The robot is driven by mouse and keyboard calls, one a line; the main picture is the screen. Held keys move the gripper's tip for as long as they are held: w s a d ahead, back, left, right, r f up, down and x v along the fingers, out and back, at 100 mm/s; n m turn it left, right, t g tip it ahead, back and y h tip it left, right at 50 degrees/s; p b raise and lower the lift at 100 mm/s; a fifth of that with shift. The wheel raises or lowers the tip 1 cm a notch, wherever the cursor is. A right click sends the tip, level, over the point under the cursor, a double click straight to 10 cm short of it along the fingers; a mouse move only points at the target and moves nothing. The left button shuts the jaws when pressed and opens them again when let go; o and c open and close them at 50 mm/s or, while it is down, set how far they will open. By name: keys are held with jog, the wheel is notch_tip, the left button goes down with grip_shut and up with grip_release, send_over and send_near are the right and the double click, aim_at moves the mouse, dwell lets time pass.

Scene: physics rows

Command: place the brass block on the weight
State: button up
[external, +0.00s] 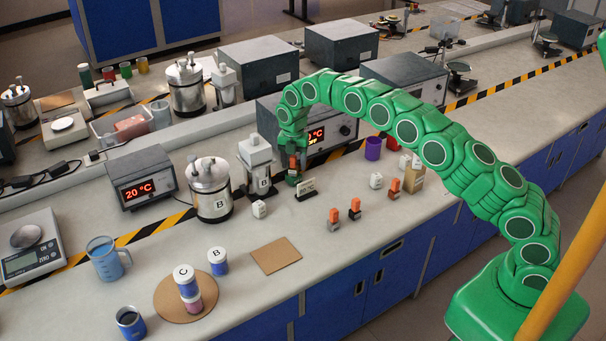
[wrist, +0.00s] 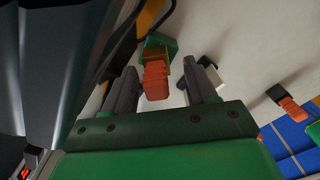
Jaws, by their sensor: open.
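My gripper (external: 293,152) points down over the bench, in front of the grey box with the red display. In the wrist view my gripper (wrist: 167,70) is open, one finger on each side of an orange-topped block (wrist: 155,82) with a brass-coloured body. A gap shows between each finger and the block. Beyond the brass body is a green piece (wrist: 160,47), probably the weight; the block appears to rest on it, but the contact is not clear. In the external view the block's orange top (external: 293,162) and the green piece (external: 292,179) show below my gripper, partly hidden.
Orange-topped blocks stand to the right: a grey one (external: 333,225), a dark one (external: 354,214) and a brownish one (external: 394,187). A small black sign (external: 305,190) is close by. The bench front is clear around a brown square mat (external: 276,256).

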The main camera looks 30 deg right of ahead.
aim_at(294, 156)
notch_tip(294, 156, up, 12)
jog(key=shift+w+f, duration=0.15)
dwell(0.3)
jog(key=s+d+r+m, duration=0.4)
jog(key=s+d+r, duration=0.1)
jog(key=s, duration=0.4)
jog(key=s+d+r+m, duration=0.4)
jog(key=s+d+m, duration=0.1)
jog(key=s, duration=0.3)
jog(key=s+d+r+m, duration=0.4)
jog(key=s+d+r, duration=0.1)
jog(key=s, duration=0.4)
jog(key=s+d+f+m, duration=0.1)
jog(key=s+d+m, duration=0.2)
jog(key=s, duration=0.8)
jog(key=s+d+f+m+g, duration=0.1)
jog(key=s+m, duration=0.5)
jog(key=s, duration=0.6)
jog(key=s+d+f+m, duration=0.3)
jog(key=s+d+m, duration=0.1)
jog(key=s, duration=0.7)
jog(key=shift+s+d+f+m+g, duration=0.15)
jog(key=shift+s+d+m+g, duration=0.15)
jog(key=shift+m, duration=0.2)
